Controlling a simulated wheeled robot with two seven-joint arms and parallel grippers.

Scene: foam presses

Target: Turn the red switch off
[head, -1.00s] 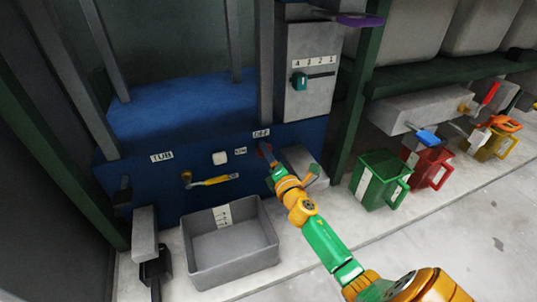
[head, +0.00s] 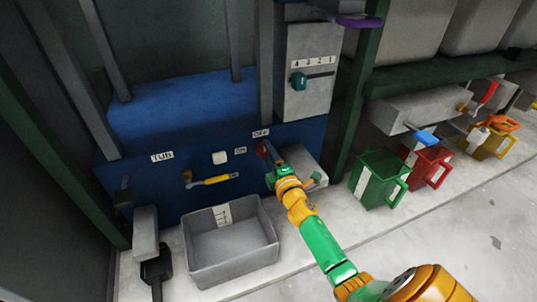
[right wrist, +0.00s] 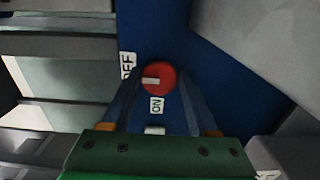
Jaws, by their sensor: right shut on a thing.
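The red switch (head: 261,150) is a round knob on the blue front panel, partly covered by my gripper in the head view. In the right wrist view the knob (right wrist: 166,72) shows a white mark pointing left, roughly towards the OFF label (right wrist: 127,65). The ON label (right wrist: 157,104) sits below the knob there. My right gripper (right wrist: 160,80) is shut on the red switch, one finger on each side of it. My left gripper is not in view.
A yellow-handled lever (head: 215,180) and a white button (head: 219,158) are left of the switch. A grey box with a teal selector (head: 299,81) is above right. Green (head: 371,185), red and yellow jugs stand further right.

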